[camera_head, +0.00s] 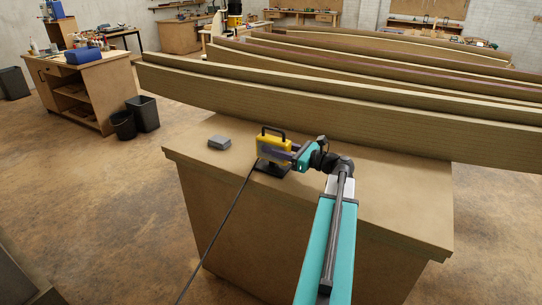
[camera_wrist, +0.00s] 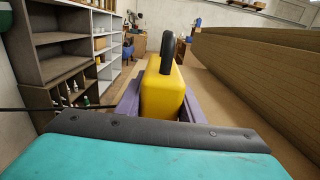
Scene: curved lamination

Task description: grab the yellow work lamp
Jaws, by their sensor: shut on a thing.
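The yellow work lamp (camera_head: 274,144) stands on the wooden workbench (camera_head: 395,190), near its left part. It has a black handle on top and a dark base, and a black cable runs from it down over the bench's front edge. My gripper (camera_head: 282,153) reaches it from the right and is shut on it. In the wrist view the lamp's yellow body (camera_wrist: 162,95) sits between the two purple fingers of my gripper (camera_wrist: 160,106), with its black handle upright. The finger contact low on the lamp is partly hidden by my wrist housing.
A small grey block (camera_head: 219,142) lies on the bench left of the lamp. Long curved laminated beams (camera_head: 330,107) lie along the bench's back, close behind the lamp. Dark bins (camera_head: 143,112) and a wooden cabinet (camera_head: 85,88) stand at left. The bench front is clear.

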